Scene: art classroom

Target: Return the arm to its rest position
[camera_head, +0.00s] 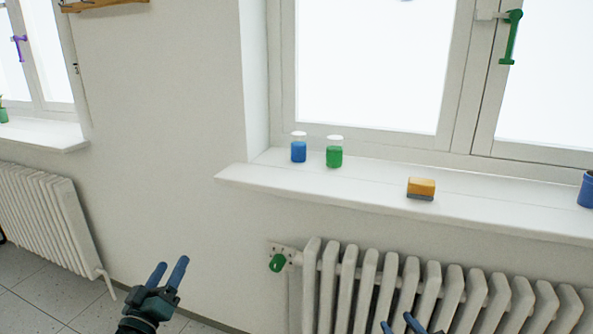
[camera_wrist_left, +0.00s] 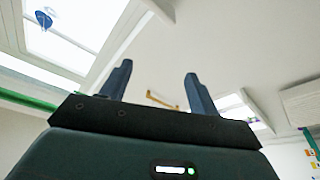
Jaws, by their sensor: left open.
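My left gripper (camera_head: 170,266) points upward in front of the wall, low and left of centre in the head view. Its two blue fingers are apart with nothing between them. The left wrist view also shows this gripper (camera_wrist_left: 157,75), its fingers spread against the ceiling and windows. My right gripper (camera_head: 399,322) shows only its fingertips at the bottom edge of the head view, in front of the radiator. The tips stand apart with nothing seen between them; the rest of it is out of frame.
A white radiator (camera_head: 372,290) with a green valve knob (camera_head: 277,263) is below the window sill (camera_head: 350,187). On the sill stand a blue jar (camera_head: 298,150), a green jar (camera_head: 334,154), an orange-and-grey block (camera_head: 421,188) and a blue container (camera_head: 586,190). Another radiator (camera_head: 45,215) is at left.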

